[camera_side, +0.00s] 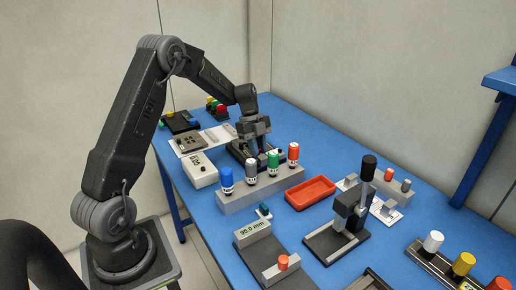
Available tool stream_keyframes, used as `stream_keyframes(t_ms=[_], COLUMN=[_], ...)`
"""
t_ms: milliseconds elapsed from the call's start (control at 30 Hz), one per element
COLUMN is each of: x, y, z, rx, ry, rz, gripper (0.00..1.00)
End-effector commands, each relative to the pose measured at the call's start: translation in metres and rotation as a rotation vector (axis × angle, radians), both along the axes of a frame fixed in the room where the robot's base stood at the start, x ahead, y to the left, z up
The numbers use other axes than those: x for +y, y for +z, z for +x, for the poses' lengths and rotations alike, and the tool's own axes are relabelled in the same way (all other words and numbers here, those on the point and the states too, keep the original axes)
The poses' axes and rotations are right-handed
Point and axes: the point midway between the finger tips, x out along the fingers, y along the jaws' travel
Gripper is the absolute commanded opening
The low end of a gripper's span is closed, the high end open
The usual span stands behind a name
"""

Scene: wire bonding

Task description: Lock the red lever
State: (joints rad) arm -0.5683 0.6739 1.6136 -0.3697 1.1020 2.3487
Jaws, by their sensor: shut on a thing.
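My gripper (259,146) points down over a dark fixture (236,151) on the far part of the blue table. It is shut on a small red part at its fingertips, which I take to be the red lever (261,153). The lever is mostly hidden by the fingers and by the cylinders in front. I cannot tell the lever's angle or whether it is locked.
A red tray (310,193) lies to the right. A white box (200,170) is on the left. A black upright press (349,210) stands nearer the camera.

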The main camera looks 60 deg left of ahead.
Motion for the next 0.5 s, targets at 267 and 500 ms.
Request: stream_keyframes(t_ms=[267,500], x=[-0.008,-0.016], y=[-0.002,-0.007], z=[0.0,0.0], rx=[0.001,0.001], ry=[-0.005,-0.002], rz=[0.111,0.264], gripper=[0.0,0.0])
